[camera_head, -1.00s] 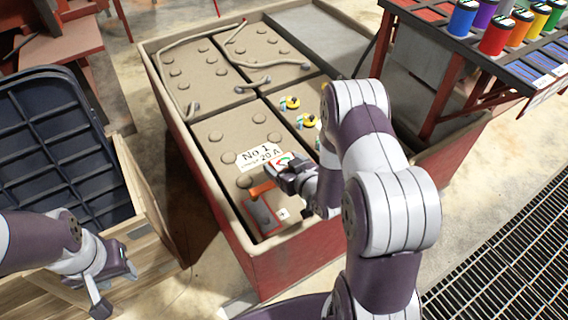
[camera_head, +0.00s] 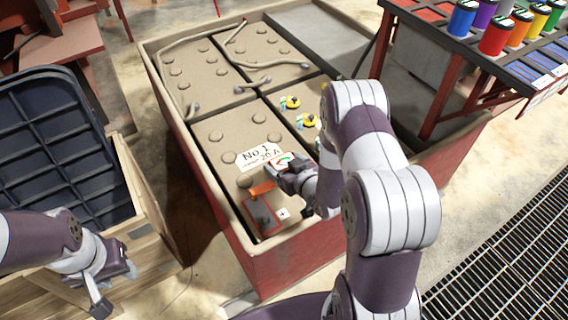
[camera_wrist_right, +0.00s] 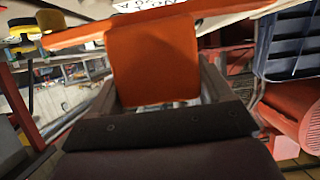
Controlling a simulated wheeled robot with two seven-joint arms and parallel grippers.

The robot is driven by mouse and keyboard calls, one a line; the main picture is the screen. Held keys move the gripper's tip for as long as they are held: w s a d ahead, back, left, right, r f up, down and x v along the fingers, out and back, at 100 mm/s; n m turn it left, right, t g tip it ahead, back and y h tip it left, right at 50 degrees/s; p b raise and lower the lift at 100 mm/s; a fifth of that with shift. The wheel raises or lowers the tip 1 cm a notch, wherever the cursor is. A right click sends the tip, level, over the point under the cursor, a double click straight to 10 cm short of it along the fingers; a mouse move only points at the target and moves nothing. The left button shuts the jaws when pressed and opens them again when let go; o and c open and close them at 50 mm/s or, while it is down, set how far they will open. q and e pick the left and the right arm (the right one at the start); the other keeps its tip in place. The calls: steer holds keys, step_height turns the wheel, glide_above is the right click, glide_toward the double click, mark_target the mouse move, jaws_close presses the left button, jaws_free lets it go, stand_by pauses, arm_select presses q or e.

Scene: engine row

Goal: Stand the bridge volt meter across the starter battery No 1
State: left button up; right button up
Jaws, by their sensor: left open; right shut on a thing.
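The starter battery No 1 (camera_head: 215,128) is the dark beige block at the near left of the red-sided tray, with a white "No 1 … 20 A" label. My right gripper (camera_head: 283,180) is shut on the bridge volt meter (camera_head: 262,188) above the battery's near part. Its orange body fills the jaws in the right wrist view (camera_wrist_right: 155,62). A dial with green and red marks shows beside the jaws. Whether the meter touches the battery cannot be told. My left gripper (camera_head: 115,286) is open and empty at lower left.
The tray's red wall (camera_head: 290,262) rims the batteries. Yellow-and-blue caps (camera_head: 290,102) sit on the battery to the right. A rack with coloured cans (camera_head: 497,35) stands at upper right. A dark ribbed bin (camera_head: 50,130) in a wooden crate is at left. A floor grating lies lower right.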

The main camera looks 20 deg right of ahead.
steer(key=shift+f+b, duration=1.1)
steer(key=shift+f, duration=0.25)
steer(key=shift+r, duration=0.1)
steer(key=shift+r+p, duration=1.1)
stand_by(1.0)
steer(key=shift+f, duration=0.2)
steer(key=shift+f, duration=0.35)
steer(key=shift+f+b, duration=0.6)
steer(key=shift+b, duration=0.05)
steer(key=o, duration=1.2)
